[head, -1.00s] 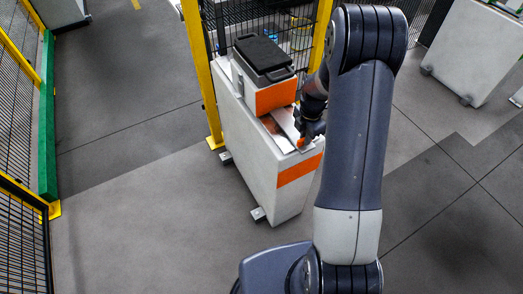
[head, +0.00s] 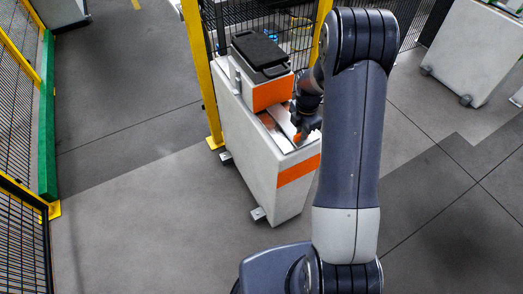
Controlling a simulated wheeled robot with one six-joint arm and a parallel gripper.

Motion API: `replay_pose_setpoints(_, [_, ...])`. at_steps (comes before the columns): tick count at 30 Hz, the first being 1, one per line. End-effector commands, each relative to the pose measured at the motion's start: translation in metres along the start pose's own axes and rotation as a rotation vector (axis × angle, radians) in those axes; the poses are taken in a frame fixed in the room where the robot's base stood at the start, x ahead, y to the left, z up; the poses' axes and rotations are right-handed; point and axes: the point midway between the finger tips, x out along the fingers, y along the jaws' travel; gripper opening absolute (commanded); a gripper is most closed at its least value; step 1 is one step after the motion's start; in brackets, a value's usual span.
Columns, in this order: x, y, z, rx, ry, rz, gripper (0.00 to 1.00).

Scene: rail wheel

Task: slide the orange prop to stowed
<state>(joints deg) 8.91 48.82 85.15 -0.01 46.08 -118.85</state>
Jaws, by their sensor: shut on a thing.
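The orange prop (head: 297,137) is a small orange piece at my gripper (head: 301,131), just above the right part of the pale cabinet's top. My gripper is shut on it; my fingers and wrist hide most of it. A bright metal rail or slot plate (head: 280,130) runs along the cabinet top beside it. A white box with an orange front (head: 272,93) stands on the left part of the top, with a black lid-like tray (head: 262,52) on it.
The pale cabinet (head: 245,150) has an orange stripe and small feet on the floor. A yellow post (head: 204,85) and black mesh fence stand right behind it. Another pale cabinet (head: 470,60) is at the upper right. The grey floor at left is clear.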

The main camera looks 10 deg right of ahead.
Motion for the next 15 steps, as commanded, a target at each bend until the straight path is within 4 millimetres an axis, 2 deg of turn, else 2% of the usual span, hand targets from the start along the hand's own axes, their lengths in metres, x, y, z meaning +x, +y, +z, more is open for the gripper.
replay_pose_setpoints(15, [-0.001,0.023,0.001,-0.001,-0.003,0.005,0.00])
